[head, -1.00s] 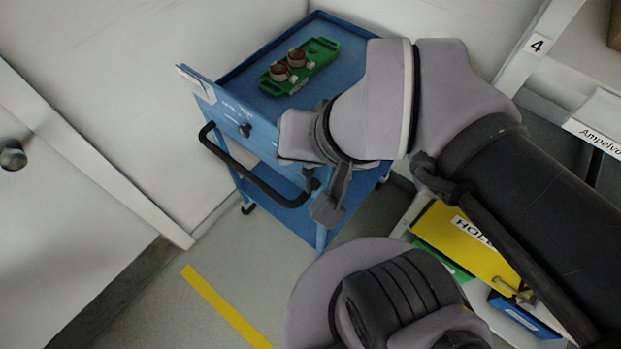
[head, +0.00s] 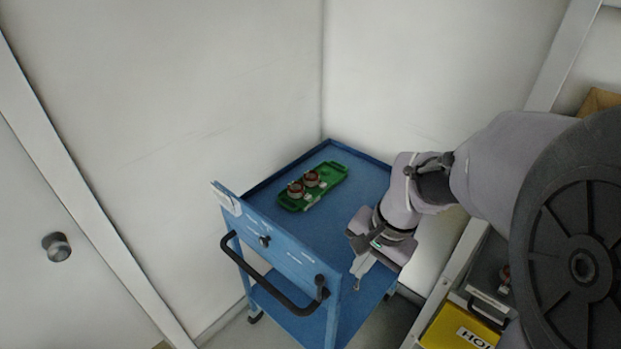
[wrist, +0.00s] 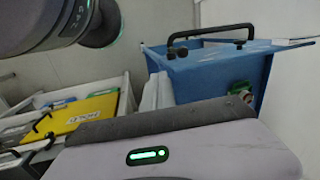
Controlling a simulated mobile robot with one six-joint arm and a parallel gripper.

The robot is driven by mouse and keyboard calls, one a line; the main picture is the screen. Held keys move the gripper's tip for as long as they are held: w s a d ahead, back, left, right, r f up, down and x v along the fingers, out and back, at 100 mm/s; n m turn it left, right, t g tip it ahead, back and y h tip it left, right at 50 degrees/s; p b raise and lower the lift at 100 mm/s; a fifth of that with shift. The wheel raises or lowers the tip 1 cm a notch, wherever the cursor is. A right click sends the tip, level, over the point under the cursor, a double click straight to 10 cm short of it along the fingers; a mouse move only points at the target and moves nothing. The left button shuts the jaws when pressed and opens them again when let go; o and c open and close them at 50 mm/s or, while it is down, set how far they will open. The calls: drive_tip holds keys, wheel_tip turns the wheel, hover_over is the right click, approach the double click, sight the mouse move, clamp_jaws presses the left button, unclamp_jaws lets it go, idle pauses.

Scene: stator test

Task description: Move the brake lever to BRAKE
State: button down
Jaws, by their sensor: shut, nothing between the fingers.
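A blue cart (head: 300,262) stands in the corner, and its front panel carries two dark knob-like controls with small white labels. One control (head: 265,241) is near the panel's middle, the other (head: 321,283) at its right end by the handle. I cannot read the labels or tell which control is the brake lever. My gripper (head: 358,278) is shut and empty, pointing down by the cart's front right corner, just right of the panel and apart from the right control in the picture.
A green tray (head: 331,174) with two red-brown round parts lies on the cart top. A black handle (head: 262,284) juts from the panel. White walls close in behind.

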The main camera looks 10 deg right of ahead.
drive_tip(key=b, duration=0.3)
approach(321, 288)
drive_tip(key=s+d+f, duration=0.2)
drive_tip(key=s+d, duration=0.1)
drive_tip(key=w+a+f, duration=0.1)
drive_tip(key=w+a+b, duration=0.1)
drive_tip(key=shift+w+f, duration=0.3)
drive_tip(key=shift+f, duration=0.1)
drive_tip(key=shift+w+a, duration=0.25)
drive_tip(key=shift+a, duration=0.05)
drive_tip(key=shift+r, duration=0.1)
